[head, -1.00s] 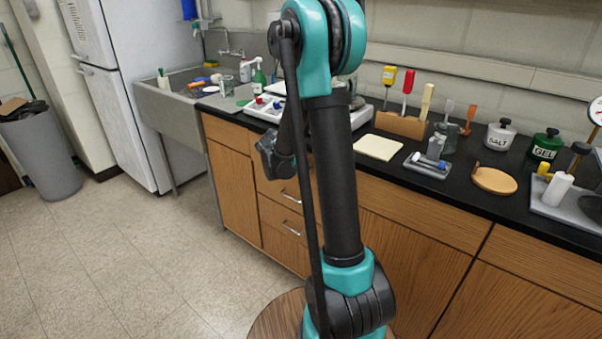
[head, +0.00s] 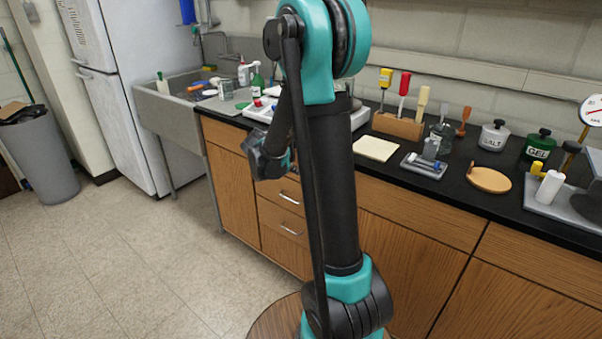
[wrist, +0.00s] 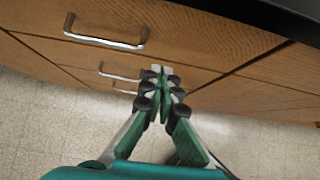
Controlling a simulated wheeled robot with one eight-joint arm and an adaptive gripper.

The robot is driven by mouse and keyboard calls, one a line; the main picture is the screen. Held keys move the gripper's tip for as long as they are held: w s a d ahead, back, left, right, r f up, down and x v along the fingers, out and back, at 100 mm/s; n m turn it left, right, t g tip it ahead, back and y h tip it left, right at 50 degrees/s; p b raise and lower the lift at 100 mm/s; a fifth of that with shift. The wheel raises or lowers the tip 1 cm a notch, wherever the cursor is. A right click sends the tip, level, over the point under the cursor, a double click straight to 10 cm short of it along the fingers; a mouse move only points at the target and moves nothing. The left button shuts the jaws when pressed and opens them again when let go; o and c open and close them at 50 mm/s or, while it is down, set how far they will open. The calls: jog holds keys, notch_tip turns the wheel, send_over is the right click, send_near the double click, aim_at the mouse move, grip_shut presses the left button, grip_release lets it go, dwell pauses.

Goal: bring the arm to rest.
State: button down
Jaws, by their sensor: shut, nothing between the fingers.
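My gripper (wrist: 162,80) shows in the wrist view with its green fingers drawn together at the tips and nothing between them. It points down in front of the wooden drawer fronts (wrist: 215,45), below the dark counter edge. In the head view my arm stands folded in the middle of the picture, and its wrist part (head: 268,160) hangs beside the drawers. The fingertips are hidden in the head view. Whether the fingertips touch the cabinet I cannot tell.
The black counter (head: 480,215) carries a tool block (head: 398,125), a yellow pad (head: 376,148), a grey tray (head: 424,166) and jars. Drawer handles (wrist: 105,40) stick out near my gripper. A sink (head: 170,120), fridge (head: 135,80) and bin (head: 40,160) stand left.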

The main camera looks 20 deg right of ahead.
jog(key=v, duration=0.6)
jog(key=s+a+f+m+y, duration=0.1)
jog(key=s+f+m+y, duration=0.1)
jog(key=s+m, duration=0.6)
jog(key=s+a+f+m+y, duration=0.1)
jog(key=s+f+m+y, duration=0.2)
jog(key=s+m, duration=0.5)
jog(key=s+a+f+m+g+y, duration=0.1)
jog(key=s+f+m, duration=0.3)
jog(key=s+m, duration=0.5)
jog(key=shift+s+a+y, duration=0.3)
jog(key=shift+s+y, duration=0.05)
jog(key=shift+y, duration=0.35)
